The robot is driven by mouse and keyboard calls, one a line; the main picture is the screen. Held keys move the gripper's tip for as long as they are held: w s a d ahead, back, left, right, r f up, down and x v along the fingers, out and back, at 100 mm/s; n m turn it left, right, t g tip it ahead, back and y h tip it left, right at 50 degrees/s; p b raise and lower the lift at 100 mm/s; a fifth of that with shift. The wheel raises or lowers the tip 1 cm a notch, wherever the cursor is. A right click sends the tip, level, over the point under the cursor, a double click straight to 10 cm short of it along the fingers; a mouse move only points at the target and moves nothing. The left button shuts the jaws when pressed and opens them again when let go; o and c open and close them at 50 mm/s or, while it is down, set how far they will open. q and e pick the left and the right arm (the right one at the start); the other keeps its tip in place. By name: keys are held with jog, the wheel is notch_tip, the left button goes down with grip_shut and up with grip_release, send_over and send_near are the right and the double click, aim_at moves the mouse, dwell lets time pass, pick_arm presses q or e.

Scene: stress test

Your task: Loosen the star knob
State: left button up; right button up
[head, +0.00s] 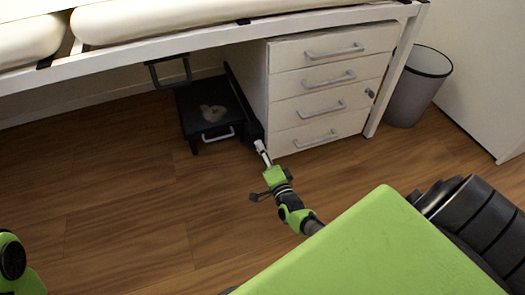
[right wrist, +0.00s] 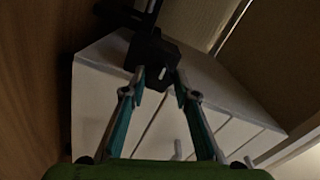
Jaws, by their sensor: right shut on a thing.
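My right gripper (head: 261,147) reaches down to the lower end of a black post (head: 243,103) beside the white drawer unit. In the right wrist view, its two fingers (right wrist: 160,77) are shut on a dark part at the black block (right wrist: 148,50). This dark part appears to be the star knob, but its star shape is hidden by the fingers and the dim light. A green part of my left arm (head: 13,262) shows at the lower left edge; its gripper is out of view.
The white drawer unit (head: 285,93) stands right beside the post under a white-framed bench (head: 215,37). A low black platform (head: 190,101) with a handle is left of the post. A grey bin (head: 415,88) stands at the right. The wooden floor at left is clear.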

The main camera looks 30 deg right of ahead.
jog(key=o, duration=1.1)
jog(key=shift+s, duration=0.1)
jog(key=v, duration=1.2)
